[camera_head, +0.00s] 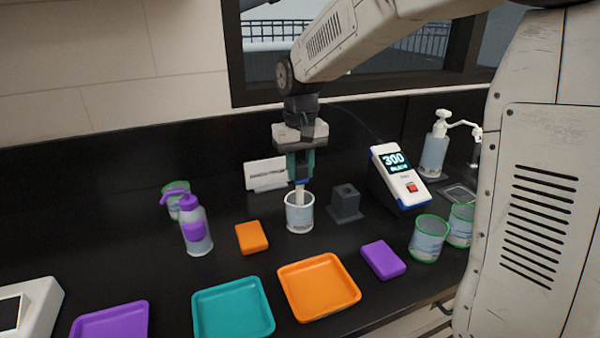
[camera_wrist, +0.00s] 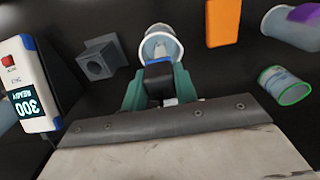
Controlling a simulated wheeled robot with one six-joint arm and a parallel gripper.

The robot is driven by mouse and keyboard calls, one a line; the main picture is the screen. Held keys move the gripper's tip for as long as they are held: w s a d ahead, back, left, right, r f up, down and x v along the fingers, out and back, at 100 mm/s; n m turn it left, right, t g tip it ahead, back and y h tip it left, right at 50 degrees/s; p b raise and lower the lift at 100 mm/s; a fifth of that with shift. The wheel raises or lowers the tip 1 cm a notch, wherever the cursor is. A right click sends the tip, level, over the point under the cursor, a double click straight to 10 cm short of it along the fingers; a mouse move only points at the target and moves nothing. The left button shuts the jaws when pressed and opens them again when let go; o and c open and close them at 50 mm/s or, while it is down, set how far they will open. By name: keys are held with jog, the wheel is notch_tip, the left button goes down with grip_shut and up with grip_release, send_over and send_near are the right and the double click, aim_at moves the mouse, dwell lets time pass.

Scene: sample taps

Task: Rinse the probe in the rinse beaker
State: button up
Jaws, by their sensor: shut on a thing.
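My gripper (camera_head: 300,178) points down with its teal fingers shut on the probe (camera_head: 299,192). The probe has a dark body, seen between the fingers in the wrist view (camera_wrist: 158,76), and a pale lower shaft. The shaft reaches down into the mouth of a white-rimmed clear beaker (camera_head: 299,218), likely the rinse beaker, which stands upright on the black counter. The beaker also shows just beyond the fingers in the wrist view (camera_wrist: 160,42). The probe's tip is hidden inside it, so its depth is unclear.
A grey holder block (camera_head: 345,204) with an empty socket stands right of the beaker. Behind it is a meter (camera_head: 400,178) showing 300. An orange block (camera_head: 251,237) and purple-topped bottle (camera_head: 195,228) are left. Orange (camera_head: 320,312) and teal (camera_head: 232,330) trays lie in front; green-rimmed beakers (camera_head: 428,240) are right.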

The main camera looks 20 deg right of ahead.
jog(key=shift+r, duration=4.05)
jog(key=shift+r, duration=1.4)
